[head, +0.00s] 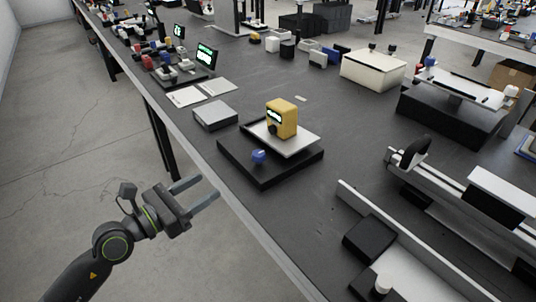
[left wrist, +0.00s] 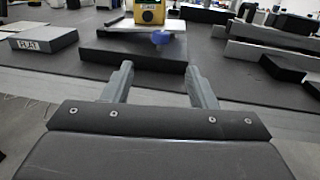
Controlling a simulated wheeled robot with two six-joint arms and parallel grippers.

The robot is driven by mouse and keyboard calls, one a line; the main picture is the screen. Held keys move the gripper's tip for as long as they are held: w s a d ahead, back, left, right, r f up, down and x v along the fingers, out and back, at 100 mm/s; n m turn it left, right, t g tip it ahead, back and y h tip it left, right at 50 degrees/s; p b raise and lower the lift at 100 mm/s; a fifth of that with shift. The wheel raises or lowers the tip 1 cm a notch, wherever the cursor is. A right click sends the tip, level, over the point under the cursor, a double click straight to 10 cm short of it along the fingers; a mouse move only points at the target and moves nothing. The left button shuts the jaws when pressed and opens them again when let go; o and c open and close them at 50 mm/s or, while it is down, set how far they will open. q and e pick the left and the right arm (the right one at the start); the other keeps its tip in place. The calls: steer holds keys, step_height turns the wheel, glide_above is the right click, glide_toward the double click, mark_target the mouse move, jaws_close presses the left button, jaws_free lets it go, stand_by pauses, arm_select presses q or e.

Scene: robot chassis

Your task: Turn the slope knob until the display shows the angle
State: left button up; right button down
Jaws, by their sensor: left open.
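The blue slope knob (head: 258,156) is on the front of a black base (head: 271,177) with a tilted light plate (head: 302,138). A yellow box (head: 282,119) with a small lit display (head: 274,115) stands on the plate; the reading is too small to make out. In the left wrist view the knob (left wrist: 160,38) is ahead, slightly right of centre, below the yellow box (left wrist: 149,12). My left gripper (head: 204,190) is open and empty, at the table's near edge, apart from the knob. My right gripper is not in view.
A grey block (head: 215,116) sits left of the base; it shows lettering in the left wrist view (left wrist: 44,40). A long rail and black blocks (head: 369,238) lie to the right. A cream box (head: 373,70) stands behind. The tabletop before the base is clear.

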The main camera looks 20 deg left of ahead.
mark_target(253, 156)
arm_select(q)
steer(key=x, duration=1.7)
steer(key=shift+d+r, duration=0.15)
steer(key=c, duration=0.9)
steer(key=shift+r, duration=0.1)
steer(key=shift+c, duration=0.2)
